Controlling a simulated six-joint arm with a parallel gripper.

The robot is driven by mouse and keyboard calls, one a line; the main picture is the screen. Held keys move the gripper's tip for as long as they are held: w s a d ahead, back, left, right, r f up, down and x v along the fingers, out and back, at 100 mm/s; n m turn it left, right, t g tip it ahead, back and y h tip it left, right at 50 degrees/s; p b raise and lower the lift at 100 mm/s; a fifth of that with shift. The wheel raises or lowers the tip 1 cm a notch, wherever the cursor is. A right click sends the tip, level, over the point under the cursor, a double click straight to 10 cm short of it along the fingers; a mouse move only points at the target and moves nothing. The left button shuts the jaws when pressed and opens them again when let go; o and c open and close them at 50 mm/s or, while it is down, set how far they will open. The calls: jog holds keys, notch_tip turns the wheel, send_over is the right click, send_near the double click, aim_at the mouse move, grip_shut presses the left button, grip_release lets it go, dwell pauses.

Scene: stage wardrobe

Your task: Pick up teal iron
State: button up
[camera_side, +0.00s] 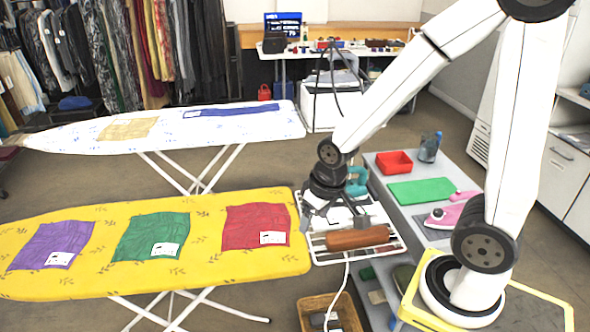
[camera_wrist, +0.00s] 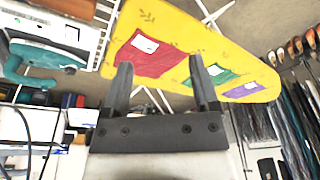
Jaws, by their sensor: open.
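The teal iron (camera_side: 357,181) is at the wire rack (camera_side: 396,228) at the right end of the yellow ironing board, partly hidden behind my wrist in the side view. In the wrist view the teal iron (camera_wrist: 45,58) lies at the upper left, outside my jaws, beside the rack's white wires. My gripper (camera_side: 314,213) is open and empty above the left edge of the rack, to the left of the iron. In the wrist view my gripper (camera_wrist: 160,65) shows two spread fingers with the yellow board behind them.
A brown cylinder-shaped object (camera_side: 357,238) lies on the rack's front. The yellow board (camera_side: 100,212) bears purple, green and red cloths. A wicker basket (camera_side: 330,311) stands below.

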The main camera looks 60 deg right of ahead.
jog(key=w+d+m, duration=0.6)
jog(key=d+m, duration=0.1)
jog(key=d, duration=0.2)
jog(key=m+t+y, duration=0.2)
jog(key=m, duration=1.6)
send_near(357, 167)
jog(key=x, duration=0.5)
jog(key=shift+w+a, duration=0.15)
jog(key=shift+w, duration=0.2)
jog(key=shift+x, duration=1.35)
jog(key=shift+w+f, duration=0.1)
jog(key=shift+x, duration=2.5)
